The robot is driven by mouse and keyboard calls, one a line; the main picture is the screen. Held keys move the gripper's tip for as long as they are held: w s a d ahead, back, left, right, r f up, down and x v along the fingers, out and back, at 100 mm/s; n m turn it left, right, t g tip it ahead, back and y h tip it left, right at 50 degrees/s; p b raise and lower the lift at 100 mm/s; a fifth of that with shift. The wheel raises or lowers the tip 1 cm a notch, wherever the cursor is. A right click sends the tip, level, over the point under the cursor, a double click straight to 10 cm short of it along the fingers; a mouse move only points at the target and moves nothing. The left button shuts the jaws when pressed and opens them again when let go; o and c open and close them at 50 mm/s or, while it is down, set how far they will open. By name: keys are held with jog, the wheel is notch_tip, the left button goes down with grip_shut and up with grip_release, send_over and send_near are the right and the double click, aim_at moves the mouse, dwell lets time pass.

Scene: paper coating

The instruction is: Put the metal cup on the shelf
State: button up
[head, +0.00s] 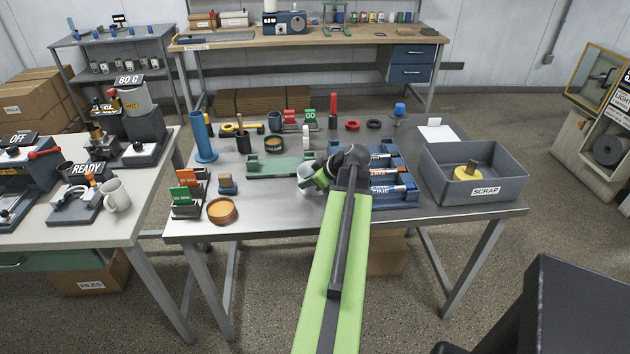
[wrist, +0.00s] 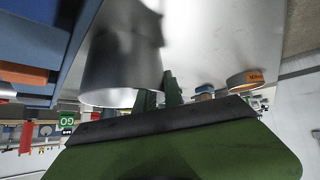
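A pale grey cup (head: 305,177), apparently the metal cup, is on the steel table beside the green fixture. It shows large and dark grey in the wrist view (wrist: 122,60), which is upside down. My gripper (head: 322,176) is right at the cup, at its right side in the head view. In the wrist view one green jaw with a black edge lies close to the cup's rim. The other jaw does not show, so its grip on the cup is unclear. A grey shelf unit (head: 112,39) stands at the back left, with several small cups on its lower tier.
A blue rack of markers (head: 403,199) is right of my gripper, and a grey scrap bin (head: 437,181) beyond it. The green fixture (head: 270,170) is left. An orange dish (head: 222,211) sits front left. The table front is clear.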

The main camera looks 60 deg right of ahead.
grip_shut()
notch_tip(320, 180, up, 10)
jog(key=p, duration=1)
